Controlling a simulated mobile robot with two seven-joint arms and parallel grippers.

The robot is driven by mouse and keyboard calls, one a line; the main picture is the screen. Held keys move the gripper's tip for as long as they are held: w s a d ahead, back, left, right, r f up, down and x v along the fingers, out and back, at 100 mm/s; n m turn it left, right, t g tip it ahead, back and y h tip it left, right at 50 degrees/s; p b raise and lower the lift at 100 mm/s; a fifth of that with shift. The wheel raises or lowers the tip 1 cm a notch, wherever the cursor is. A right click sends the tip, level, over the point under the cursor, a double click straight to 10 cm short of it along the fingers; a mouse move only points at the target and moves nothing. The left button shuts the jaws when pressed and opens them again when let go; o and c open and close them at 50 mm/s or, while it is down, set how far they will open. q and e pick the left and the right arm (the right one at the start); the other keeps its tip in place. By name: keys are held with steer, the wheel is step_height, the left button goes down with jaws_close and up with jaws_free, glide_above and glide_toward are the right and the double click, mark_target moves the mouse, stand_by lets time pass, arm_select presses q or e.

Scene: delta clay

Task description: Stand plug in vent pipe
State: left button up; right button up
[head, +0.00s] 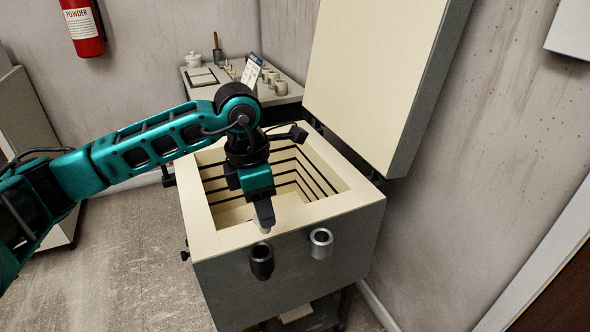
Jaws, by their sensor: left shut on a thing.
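My left gripper (265,216) points down at the front rim of the open kiln and is shut on a small pale plug (265,230), of which only the lower end shows below the fingers. Two short pipes stand out from the kiln's front: a dark pipe (262,264) just below the plug, and a silver-grey pipe (320,246) to its right, with an open dark mouth. The plug appears above the dark pipe's mouth; whether they touch I cannot tell. The pictures do not show which of them is the vent pipe. My right gripper is not in view.
The kiln (355,222) has a pale rim and a grooved, empty-looking chamber. Its thick lid (375,75) stands open behind. A side table (200,78) holds small pots and a card. A red extinguisher (82,28) hangs on the wall. Floor at the lower left is clear.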

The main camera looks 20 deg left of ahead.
mark_target(257, 220)
arm_select(q)
steer(key=shift+s+a+f, duration=0.25)
steer(key=shift+s+f, duration=0.1)
steer(key=shift+s, duration=0.35)
steer(key=shift+f+b, duration=0.3)
steer(key=shift+f, duration=0.1)
steer(key=shift+f+b, duration=0.4)
steer(key=shift+f, duration=0.2)
steer(key=shift+f+b, duration=0.3)
steer(key=shift+f, duration=0.15)
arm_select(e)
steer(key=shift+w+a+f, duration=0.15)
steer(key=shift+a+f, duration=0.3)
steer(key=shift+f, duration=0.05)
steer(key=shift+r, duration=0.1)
arm_select(q)
steer(key=shift+f, duration=0.15)
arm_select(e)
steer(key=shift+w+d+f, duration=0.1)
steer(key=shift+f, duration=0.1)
arm_select(q)
steer(key=shift+b, duration=0.3)
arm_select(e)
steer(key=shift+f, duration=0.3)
